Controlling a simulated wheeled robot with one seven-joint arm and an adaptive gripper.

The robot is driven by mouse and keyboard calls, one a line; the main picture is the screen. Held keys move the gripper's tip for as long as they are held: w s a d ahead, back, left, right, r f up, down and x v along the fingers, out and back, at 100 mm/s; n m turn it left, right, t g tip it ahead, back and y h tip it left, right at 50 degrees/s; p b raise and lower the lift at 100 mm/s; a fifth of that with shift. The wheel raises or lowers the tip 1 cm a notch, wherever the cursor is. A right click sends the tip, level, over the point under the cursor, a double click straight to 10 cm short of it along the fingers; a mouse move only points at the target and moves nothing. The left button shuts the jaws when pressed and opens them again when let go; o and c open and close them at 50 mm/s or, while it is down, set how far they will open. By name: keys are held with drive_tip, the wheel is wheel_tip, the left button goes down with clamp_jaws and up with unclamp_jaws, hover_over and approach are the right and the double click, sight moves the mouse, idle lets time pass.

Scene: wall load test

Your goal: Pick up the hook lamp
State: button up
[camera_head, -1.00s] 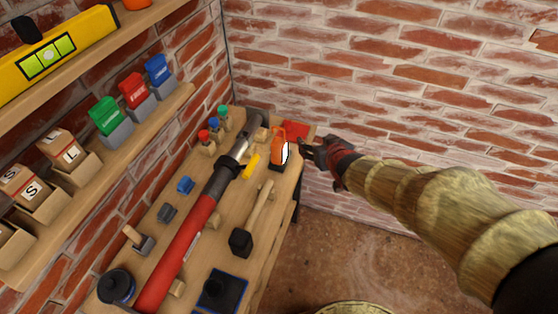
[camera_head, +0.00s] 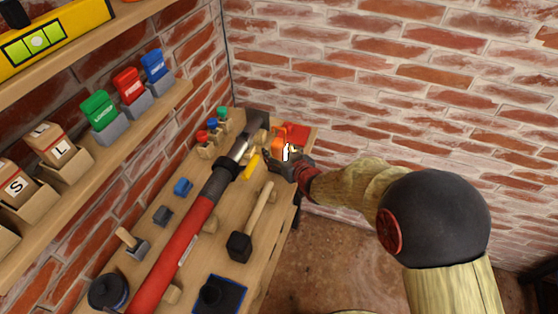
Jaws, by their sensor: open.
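The hook lamp (camera_head: 278,146) is orange with a bright white face. It stands near the far right end of the wooden workbench (camera_head: 223,219). My gripper (camera_head: 281,161) is open at the lamp, coming from the right, and its dark fingers overlap the lamp's lower part in this view. I cannot tell whether the fingers touch the lamp or lie to both sides of it. The lamp's base is hidden behind the gripper.
A long red and black tool (camera_head: 188,232) lies along the bench. Shelves with bins (camera_head: 103,111) line the left wall; brick walls close the corner.

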drive_tip(key=shift+w+a+f, duration=0.15)
drive_tip(key=shift+w, duration=0.3)
drive_tip(key=shift+c, duration=0.5)
drive_tip(key=c, duration=1.5)
clamp_jaws()
